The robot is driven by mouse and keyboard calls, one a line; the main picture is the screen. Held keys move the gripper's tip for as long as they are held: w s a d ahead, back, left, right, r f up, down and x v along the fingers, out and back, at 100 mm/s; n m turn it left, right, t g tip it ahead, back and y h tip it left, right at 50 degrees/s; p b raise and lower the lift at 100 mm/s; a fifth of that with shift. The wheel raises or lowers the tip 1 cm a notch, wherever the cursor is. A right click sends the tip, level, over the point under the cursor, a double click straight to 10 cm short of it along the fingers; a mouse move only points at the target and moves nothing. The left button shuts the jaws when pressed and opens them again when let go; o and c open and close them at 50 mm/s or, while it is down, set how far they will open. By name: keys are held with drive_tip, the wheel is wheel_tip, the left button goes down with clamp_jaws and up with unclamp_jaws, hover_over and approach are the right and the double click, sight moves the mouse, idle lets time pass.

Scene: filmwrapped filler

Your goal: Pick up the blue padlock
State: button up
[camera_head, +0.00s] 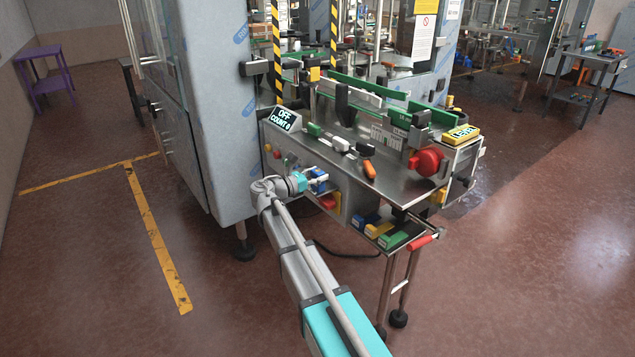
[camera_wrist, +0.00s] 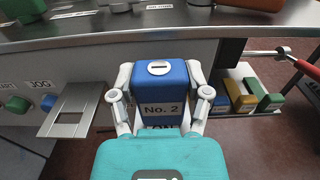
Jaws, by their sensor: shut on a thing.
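The blue padlock (camera_wrist: 172,78) is a blue block in the middle of the wrist view. It has a pale round keyhole plate on top and a label that reads "No. 2" on the side facing the camera. My gripper (camera_wrist: 162,98) is shut on it, with one finger on each side. In the head view the padlock (camera_head: 319,184) is a small blue patch at the end of my gripper (camera_head: 310,182), close to the machine's front panel. Its shackle cannot be made out, and my gripper hides its lower part. I cannot tell whether it touches the panel.
A metal bracket (camera_wrist: 72,122) sticks out left of the padlock, near the JOG button (camera_wrist: 48,103). At right, a low tray holds blue, yellow and green boxes (camera_wrist: 271,102), with a red-handled lever (camera_wrist: 300,64) above. The machine's steel deck (camera_head: 345,165) overhangs. Open floor lies left.

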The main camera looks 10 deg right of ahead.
drive_tip(key=shift+c, duration=0.9)
drive_tip(key=shift+r, duration=0.15)
wheel_tip(320, 180, up, 3)
drive_tip(key=p, duration=0.3)
drive_tip(key=s+r+p, duration=0.9)
drive_tip(key=s+p, duration=0.1)
drive_tip(key=s, duration=0.4)
drive_tip(key=shift+r, duration=0.35)
drive_tip(key=shift+s, duration=0.1)
